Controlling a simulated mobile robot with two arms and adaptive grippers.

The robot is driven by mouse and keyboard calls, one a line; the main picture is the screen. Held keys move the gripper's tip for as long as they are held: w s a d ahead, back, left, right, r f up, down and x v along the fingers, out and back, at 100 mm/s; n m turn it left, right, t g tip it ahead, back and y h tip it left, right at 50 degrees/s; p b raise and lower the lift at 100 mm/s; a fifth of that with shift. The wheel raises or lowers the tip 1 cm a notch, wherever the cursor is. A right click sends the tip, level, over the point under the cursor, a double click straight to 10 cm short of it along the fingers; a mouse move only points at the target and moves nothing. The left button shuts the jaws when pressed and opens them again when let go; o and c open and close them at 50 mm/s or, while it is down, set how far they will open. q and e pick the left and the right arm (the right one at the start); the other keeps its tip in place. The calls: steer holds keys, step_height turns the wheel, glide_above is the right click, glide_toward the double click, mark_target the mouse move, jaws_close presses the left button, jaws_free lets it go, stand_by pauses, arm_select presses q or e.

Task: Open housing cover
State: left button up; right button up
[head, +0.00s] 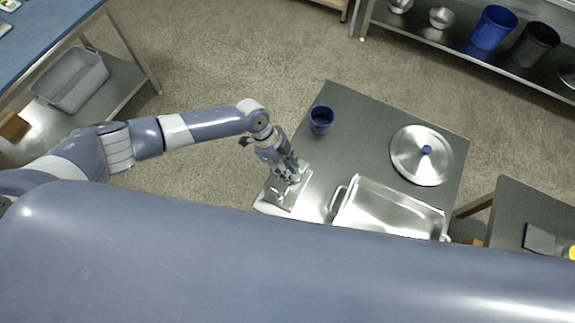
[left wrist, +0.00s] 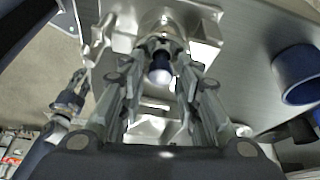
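The silver metal machine (head: 283,192), which looks like the mill housing, stands at the left corner of the steel table. In the left wrist view, its metal body (left wrist: 188,20) fills the upper middle. A rounded dark-blue and white knob (left wrist: 160,68) shows between my left fingers. My left gripper (head: 293,177) is over the machine and points down at it. In the left wrist view, the left gripper's fingers (left wrist: 162,48) stand apart on both sides of the knob; contact is unclear. Which part is the cover is unclear.
On the steel table (head: 362,125) are a blue cup (head: 321,119), a round lid (head: 410,160) with a blue knob, and a metal tray (head: 390,209). The cup also shows in the left wrist view (left wrist: 296,75). A shelf (head: 455,40) with bowls and bins stands at the back right.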

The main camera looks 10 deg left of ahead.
arm_select(q)
jaws_close()
steer(key=shift+w+d+b, duration=0.1)
steer(key=shift+w+b, duration=0.15)
steer(key=shift+b, duration=0.4)
steer(key=w+g+b, duration=0.1)
steer(key=g+b, duration=0.1)
steer(key=b, duration=0.2)
steer(key=w+r+n+g+y+b, duration=0.1)
steer(key=b, duration=0.3)
steer(key=w+d+g+b, duration=0.1)
steer(key=g+b, duration=0.1)
steer(key=b, duration=0.2)
steer(key=shift+w+r+g+y+b, duration=0.1)
steer(key=shift+r+g+y+b, duration=0.2)
steer(key=shift+b, duration=0.05)
steer(key=shift+w+d+r+n+g+b, duration=0.1)
steer(key=shift+w+r+n+g+b, duration=0.25)
steer(key=shift+b, duration=0.6)
steer(key=shift+s, duration=0.1)
